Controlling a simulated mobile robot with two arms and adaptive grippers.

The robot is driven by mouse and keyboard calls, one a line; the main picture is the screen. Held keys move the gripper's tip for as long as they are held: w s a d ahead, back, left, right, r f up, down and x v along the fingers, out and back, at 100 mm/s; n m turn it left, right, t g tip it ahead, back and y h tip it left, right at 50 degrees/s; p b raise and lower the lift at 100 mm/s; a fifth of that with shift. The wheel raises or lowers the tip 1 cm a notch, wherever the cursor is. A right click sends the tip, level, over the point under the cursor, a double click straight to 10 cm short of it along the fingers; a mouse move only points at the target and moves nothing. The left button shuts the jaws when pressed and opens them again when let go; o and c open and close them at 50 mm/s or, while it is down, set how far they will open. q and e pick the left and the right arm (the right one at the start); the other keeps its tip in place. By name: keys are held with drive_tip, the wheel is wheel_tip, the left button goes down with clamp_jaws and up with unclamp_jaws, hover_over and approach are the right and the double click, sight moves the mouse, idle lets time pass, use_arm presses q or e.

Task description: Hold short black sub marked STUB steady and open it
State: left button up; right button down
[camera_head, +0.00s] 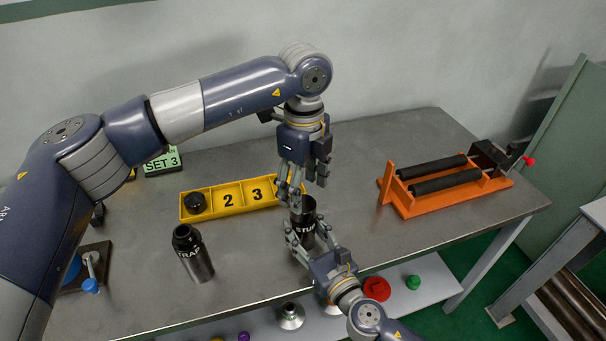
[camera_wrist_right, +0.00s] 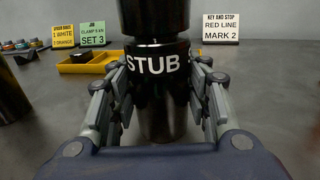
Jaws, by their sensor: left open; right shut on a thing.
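The short black sub marked STUB (camera_head: 305,222) stands upright on the bench in the head view. In the right wrist view the sub (camera_wrist_right: 160,112) fills the middle, its white lettering facing the camera, with a dark upper part above a thin seam. My right gripper (camera_head: 302,242) is shut around its body from the front; its fingers (camera_wrist_right: 160,90) press both sides in the wrist view. My left gripper (camera_head: 293,199) points down at the sub's top with open fingers. Whether they touch it I cannot tell.
A black bottle marked TRAP (camera_head: 193,258) stands to the left. Behind it is a yellow numbered tray (camera_head: 229,202) with a black round part (camera_head: 195,202) in its left slot. An orange roller vise (camera_head: 440,196) stands on the right. A SET 3 sign (camera_head: 162,163) is at the back.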

sight(303, 226)
use_arm(q)
drive_tip(key=m, duration=0.3)
drive_tip(key=shift+r+m, duration=0.15)
drive_tip(key=shift+m, duration=0.25)
drive_tip(key=m, duration=0.5)
drive_tip(key=shift+r, duration=0.2)
drive_tip(key=m, duration=0.4)
drive_tip(key=shift+r, duration=0.15)
drive_tip(key=m, duration=0.3)
drive_tip(key=shift+r+m, duration=0.15)
drive_tip(key=shift+m, duration=0.15)
drive_tip(key=m, duration=0.3)
drive_tip(key=shift+r, duration=0.15)
drive_tip(key=m, duration=0.5)
drive_tip(key=shift+r+m, duration=0.2)
drive_tip(key=shift+m, duration=0.2)
drive_tip(key=m, duration=0.5)
drive_tip(key=shift+r, duration=0.2)
drive_tip(key=m, duration=0.3)
drive_tip(key=shift+r+m, duration=0.1)
drive_tip(key=shift+m, duration=0.3)
drive_tip(key=shift+f, duration=4)
drive_tip(key=shift+c, duration=0.3)
